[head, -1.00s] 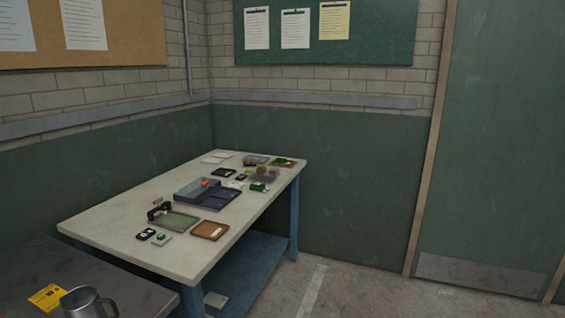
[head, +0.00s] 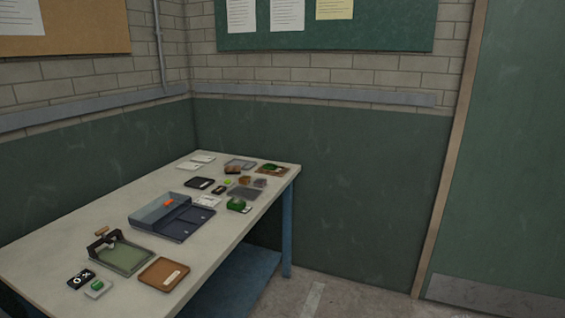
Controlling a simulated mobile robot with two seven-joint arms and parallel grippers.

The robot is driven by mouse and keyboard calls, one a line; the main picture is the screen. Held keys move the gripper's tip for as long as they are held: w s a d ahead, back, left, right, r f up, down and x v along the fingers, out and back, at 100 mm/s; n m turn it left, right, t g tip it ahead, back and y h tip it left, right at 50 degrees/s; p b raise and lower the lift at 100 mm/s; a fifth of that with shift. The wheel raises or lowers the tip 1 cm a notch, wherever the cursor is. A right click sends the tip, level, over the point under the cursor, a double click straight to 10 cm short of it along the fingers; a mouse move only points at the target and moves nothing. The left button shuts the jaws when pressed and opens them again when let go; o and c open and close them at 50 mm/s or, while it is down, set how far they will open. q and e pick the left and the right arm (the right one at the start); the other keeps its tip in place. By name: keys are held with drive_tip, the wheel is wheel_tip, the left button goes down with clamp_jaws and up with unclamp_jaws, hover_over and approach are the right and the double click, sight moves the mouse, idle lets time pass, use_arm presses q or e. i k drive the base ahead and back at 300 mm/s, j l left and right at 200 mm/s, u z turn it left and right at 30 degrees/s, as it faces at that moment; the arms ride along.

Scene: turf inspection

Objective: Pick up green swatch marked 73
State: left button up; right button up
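Several green items are on the white-topped table (head: 60,240); no marking 73 can be read at this size. A small green piece (head: 97,286) sits on a pale tile at the near left. A green block (head: 235,204) stands near the table's right edge. Another green patch (head: 270,167) lies on a brown tray at the far right corner. I cannot tell which of these is the swatch. Neither of my grippers shows in the head view.
A blue-grey compartment box (head: 172,232) with an orange item sits mid-table. A clamp-like device with a greenish tray (head: 122,258) and a brown tray (head: 163,274) are nearer. Small dark and clear items crowd the far end. Floor right of the table is open.

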sight(273, 167)
drive_tip(key=i+z, duration=0.3)
drive_tip(key=i, duration=2.2)
